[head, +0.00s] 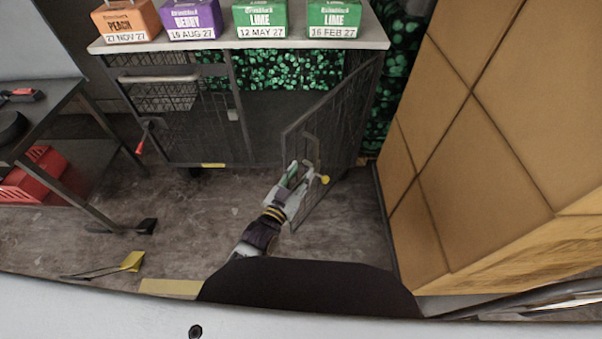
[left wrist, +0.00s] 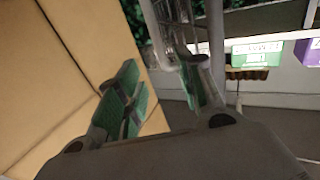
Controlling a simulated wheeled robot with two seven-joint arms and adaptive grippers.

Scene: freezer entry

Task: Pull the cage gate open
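The cage gate (head: 322,135) is a dark wire-mesh panel in a metal frame. It stands swung out from the cage front, its free edge toward me. A yellow knob (head: 325,179) shows near its lower part. My left gripper (head: 294,178) is beside the gate's free edge in the head view. In the left wrist view its two green-padded fingers (left wrist: 163,97) are spread apart, with no object clearly held between them. A grey frame bar (left wrist: 215,35) runs down behind the right-hand finger; I cannot tell whether they touch. My right gripper is not in view.
Stacked cardboard boxes (head: 490,130) form a wall close on the right. The cage top (head: 235,44) bears several labelled cartons. A metal table (head: 45,110) with a red crate (head: 35,172) below stands at left. A yellow-ended tool (head: 130,262) lies on the floor.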

